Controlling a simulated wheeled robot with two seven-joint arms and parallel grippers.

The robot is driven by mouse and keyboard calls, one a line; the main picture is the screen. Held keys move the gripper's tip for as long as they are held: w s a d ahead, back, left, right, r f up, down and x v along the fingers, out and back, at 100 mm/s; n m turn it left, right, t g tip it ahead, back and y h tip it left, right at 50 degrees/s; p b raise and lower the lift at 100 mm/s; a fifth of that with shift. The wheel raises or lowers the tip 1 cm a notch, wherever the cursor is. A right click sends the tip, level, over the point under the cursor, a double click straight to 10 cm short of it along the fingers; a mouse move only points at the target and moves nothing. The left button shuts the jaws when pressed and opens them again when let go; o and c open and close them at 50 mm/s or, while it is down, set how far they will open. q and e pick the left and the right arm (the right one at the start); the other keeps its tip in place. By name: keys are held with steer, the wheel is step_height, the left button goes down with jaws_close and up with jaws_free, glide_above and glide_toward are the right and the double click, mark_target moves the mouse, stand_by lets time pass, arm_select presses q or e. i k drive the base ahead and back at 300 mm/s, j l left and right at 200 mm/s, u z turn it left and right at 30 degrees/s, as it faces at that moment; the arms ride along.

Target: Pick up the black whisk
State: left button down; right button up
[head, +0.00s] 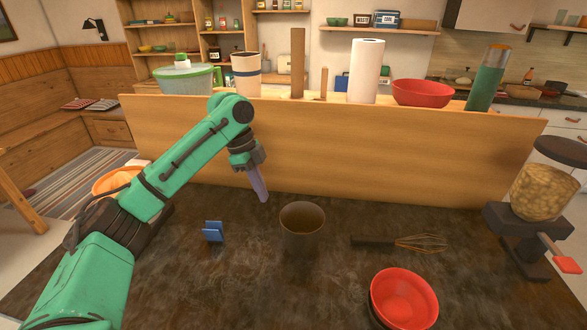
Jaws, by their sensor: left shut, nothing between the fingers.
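The black whisk (374,243) lies flat on the dark counter, right of the middle. Its black handle points left and its golden-brown wire loops (422,243) point right. My left gripper (263,196) points down above the counter, shut and empty, to the left of the whisk and apart from it. My right gripper is not in view.
A red bowl (404,298) sits in front of the whisk. A small blue object (212,231) is at left, and a grain dispenser (543,190) is at right. A wooden panel (400,155) rises behind.

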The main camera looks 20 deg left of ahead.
mark_target(369, 240)
steer(key=k, duration=1.5)
